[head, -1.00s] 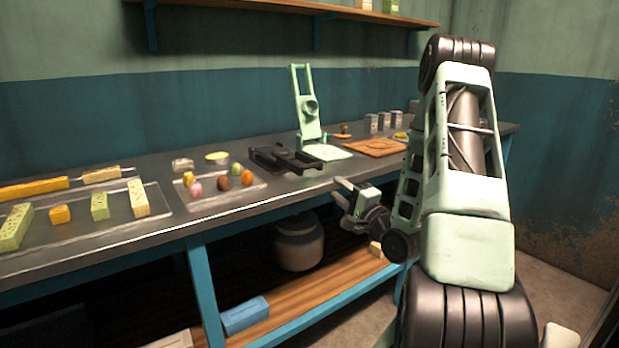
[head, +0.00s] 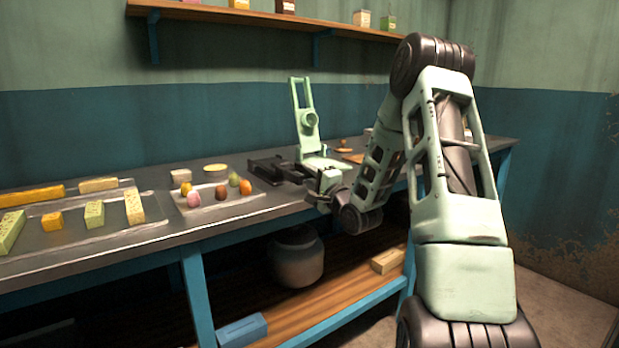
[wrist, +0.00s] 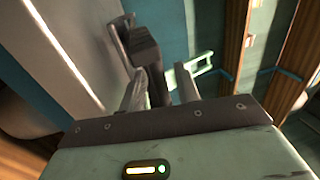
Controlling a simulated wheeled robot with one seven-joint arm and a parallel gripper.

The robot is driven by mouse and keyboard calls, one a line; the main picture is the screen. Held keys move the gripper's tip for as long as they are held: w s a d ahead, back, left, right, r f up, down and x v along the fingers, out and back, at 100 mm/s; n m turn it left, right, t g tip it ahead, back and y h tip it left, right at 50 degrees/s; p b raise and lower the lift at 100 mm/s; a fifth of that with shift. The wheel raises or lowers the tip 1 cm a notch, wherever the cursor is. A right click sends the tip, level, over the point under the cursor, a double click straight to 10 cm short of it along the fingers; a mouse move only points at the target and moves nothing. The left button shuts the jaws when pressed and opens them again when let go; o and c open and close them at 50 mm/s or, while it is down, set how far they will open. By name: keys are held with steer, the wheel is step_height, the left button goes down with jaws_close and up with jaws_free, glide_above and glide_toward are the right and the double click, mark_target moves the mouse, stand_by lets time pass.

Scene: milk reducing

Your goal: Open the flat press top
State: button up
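A low black press (head: 270,168) lies on the table; I take it to be the flat press, and its top appears down. My gripper (head: 316,184) is at the table's front edge, close to the right end of the black press. In the wrist view my gripper (wrist: 160,92) has its two fingers apart. A dark bar (wrist: 147,58), probably the press handle, shows ahead near the left finger. I cannot tell whether they touch. A pale green upright press (head: 307,118) stands behind, also partly seen in the wrist view (wrist: 197,68).
A tray (head: 215,212) with several coloured egg-shaped pieces is left of the black press. Another tray (head: 120,232) holds bars and blocks. A wooden board (head: 352,158) is partly hidden behind my arm. A wall shelf (head: 270,20) runs above. A pot (head: 297,258) stands below the table.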

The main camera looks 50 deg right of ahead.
steer(key=shift+w, duration=0.1)
jaws_close()
steer(key=shift+r, duration=0.1)
